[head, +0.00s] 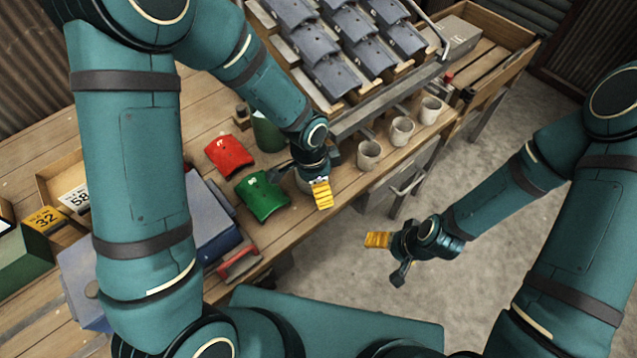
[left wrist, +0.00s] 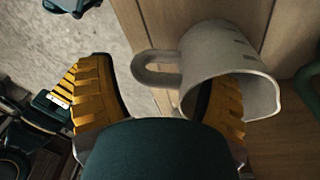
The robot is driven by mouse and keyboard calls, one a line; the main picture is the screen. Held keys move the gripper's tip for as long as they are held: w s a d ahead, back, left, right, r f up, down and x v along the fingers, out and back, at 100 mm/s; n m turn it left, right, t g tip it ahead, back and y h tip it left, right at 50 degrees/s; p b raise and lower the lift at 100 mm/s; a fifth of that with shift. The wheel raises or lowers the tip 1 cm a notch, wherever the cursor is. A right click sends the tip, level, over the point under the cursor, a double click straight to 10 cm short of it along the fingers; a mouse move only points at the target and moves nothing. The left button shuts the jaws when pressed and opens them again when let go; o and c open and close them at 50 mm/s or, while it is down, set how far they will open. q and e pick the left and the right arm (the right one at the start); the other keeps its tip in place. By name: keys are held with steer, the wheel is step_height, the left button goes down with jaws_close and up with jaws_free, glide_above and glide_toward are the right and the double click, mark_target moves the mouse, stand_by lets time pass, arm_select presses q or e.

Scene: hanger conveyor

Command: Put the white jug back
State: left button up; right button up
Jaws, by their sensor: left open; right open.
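The white jug (left wrist: 222,62) fills the right part of the left wrist view, with its handle (left wrist: 158,70) pointing left. My right gripper (head: 386,256) is open and empty over the floor, clear of the table.
Several pale cups, such as this one (head: 368,155), stand along the bench edge. A red curved piece (head: 230,154) and a green one (head: 262,196) lie left of my left gripper. A rack of grey curved pieces (head: 340,40) stands behind. The floor (head: 500,130) at right is clear.

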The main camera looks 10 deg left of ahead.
arm_select(q)
step_height(320, 180, up, 12)
steer(key=a+p, duration=0.1)
steer(key=p, duration=0.2)
steer(key=shift+a, duration=0.35)
arm_select(e)
steer(key=r, duration=0.3)
steer(key=shift+s+r, duration=0.2)
steer(key=shift+s, duration=0.15)
arm_select(q)
steer(key=shift+s+f, duration=0.1)
arm_select(e)
steer(key=shift+s, duration=0.1)
